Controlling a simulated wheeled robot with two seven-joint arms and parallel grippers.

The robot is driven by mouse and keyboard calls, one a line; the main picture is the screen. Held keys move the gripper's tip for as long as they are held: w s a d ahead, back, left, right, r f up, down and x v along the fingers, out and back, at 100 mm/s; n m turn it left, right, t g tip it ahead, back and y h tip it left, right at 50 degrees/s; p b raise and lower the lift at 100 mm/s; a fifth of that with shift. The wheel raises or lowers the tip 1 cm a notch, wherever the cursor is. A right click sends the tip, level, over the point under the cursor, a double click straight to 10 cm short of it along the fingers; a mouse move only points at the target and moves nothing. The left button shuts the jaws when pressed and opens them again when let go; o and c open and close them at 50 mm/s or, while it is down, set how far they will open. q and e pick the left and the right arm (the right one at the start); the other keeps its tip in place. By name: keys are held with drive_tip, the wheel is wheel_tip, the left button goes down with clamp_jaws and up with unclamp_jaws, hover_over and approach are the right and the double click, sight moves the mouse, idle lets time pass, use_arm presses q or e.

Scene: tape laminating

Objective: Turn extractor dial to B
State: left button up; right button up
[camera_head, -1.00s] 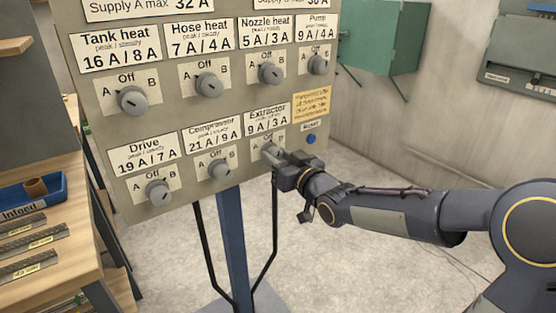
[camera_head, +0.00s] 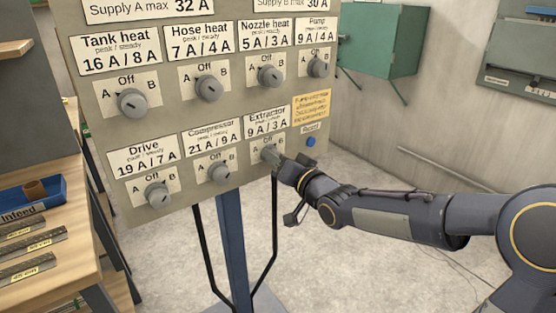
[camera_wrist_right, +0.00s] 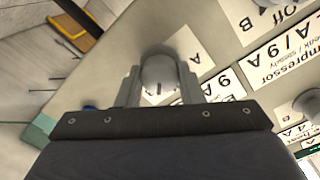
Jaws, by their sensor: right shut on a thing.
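The extractor dial (camera_head: 268,152) is a grey round knob at the lower right of the beige panel (camera_head: 240,105), under the Extractor label (camera_head: 267,122). Its plate carries A on the left, Off at the top and B on the right. My right gripper (camera_head: 274,157) is shut on this dial. In the right wrist view the dial (camera_wrist_right: 159,76) sits between the two fingers, with a short dark mark on its face. Its letter A (camera_wrist_right: 196,60) shows beside it. I cannot tell exactly which letter the dial points to. My left gripper is not in view.
The compressor dial (camera_head: 220,172) is left of the extractor dial, and the pump dial (camera_head: 318,66) is above right. A blue button (camera_head: 310,142) sits close to the right. A wooden bench (camera_head: 75,225) with a blue tray (camera_head: 30,196) stands at the left.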

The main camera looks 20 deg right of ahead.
drive_tip(key=o, duration=1)
drive_tip(key=v, duration=0.7)
drive_tip(key=shift+s+d+p, duration=0.15)
drive_tip(key=shift+s+p, duration=0.2)
drive_tip(key=shift+s, duration=0.05)
